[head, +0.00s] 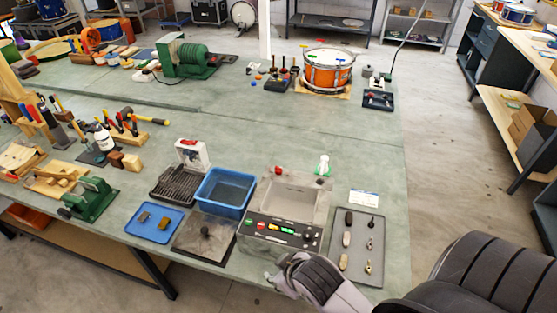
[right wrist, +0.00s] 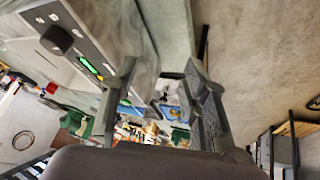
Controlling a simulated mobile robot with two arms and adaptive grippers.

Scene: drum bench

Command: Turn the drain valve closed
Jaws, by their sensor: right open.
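A grey machine (head: 296,197) with an open-topped basin and a sloped control panel (head: 281,233) stands at the front edge of the bench. The panel has a dark knob and coloured buttons; it also shows at the upper left of the right wrist view (right wrist: 85,48). I cannot make out a drain valve for certain in either view. My right gripper (head: 274,277) is just in front of the machine, below its panel. In the right wrist view its two fingers (right wrist: 162,105) are apart, with nothing held between them. My left gripper is out of view.
A blue tub (head: 224,207), a blue tray (head: 141,226) and a black drain rack (head: 162,190) stand left of the machine. A grey tray (head: 343,268) with small parts lies to its right.

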